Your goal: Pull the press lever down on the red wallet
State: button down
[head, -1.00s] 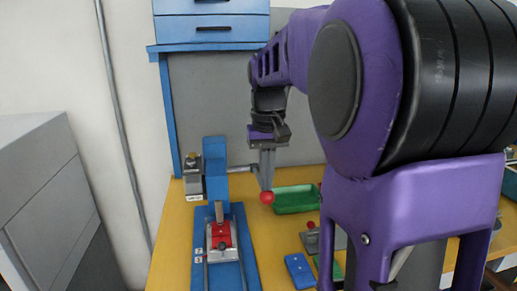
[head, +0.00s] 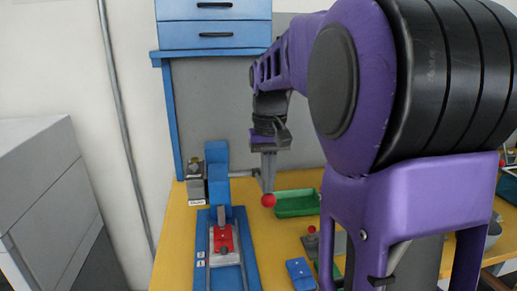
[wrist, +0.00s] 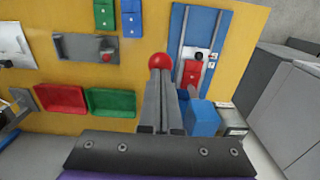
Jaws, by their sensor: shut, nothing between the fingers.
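The blue press (head: 217,170) stands on the left of the yellow bench. Its grey lever (head: 242,173) reaches right and ends in a red ball knob (head: 268,200). The red wallet (head: 222,238) lies on a pale holder on the press's blue base, below the press head; a dark knob shows at it. My gripper (head: 267,183) is shut and empty, pointing down close to the lever knob. In the wrist view the knob (wrist: 160,62) shows at the tips of my fingers (wrist: 161,85), with the wallet (wrist: 192,72) to the right. I cannot tell whether the fingers touch the knob.
A green tray (head: 296,203) lies right of the lever, with a red tray (wrist: 61,98) beyond it. A grey fixture with a red knob (head: 311,231) and a blue part (head: 300,272) lie in front. A grey cabinet (head: 45,195) stands left of the bench.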

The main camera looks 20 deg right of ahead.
jog(key=w+r+p, duration=0.2)
jog(key=r+p, duration=0.2)
jog(key=r, duration=0.2)
jog(key=w+r+p, duration=0.2)
jog(key=r+p, duration=0.2)
jog(key=r, duration=0.3)
jog(key=shift+w+d+p, duration=0.25)
jog(key=shift+d+p, duration=0.15)
jog(key=shift+d, duration=0.05)
jog(key=shift+r, duration=0.1)
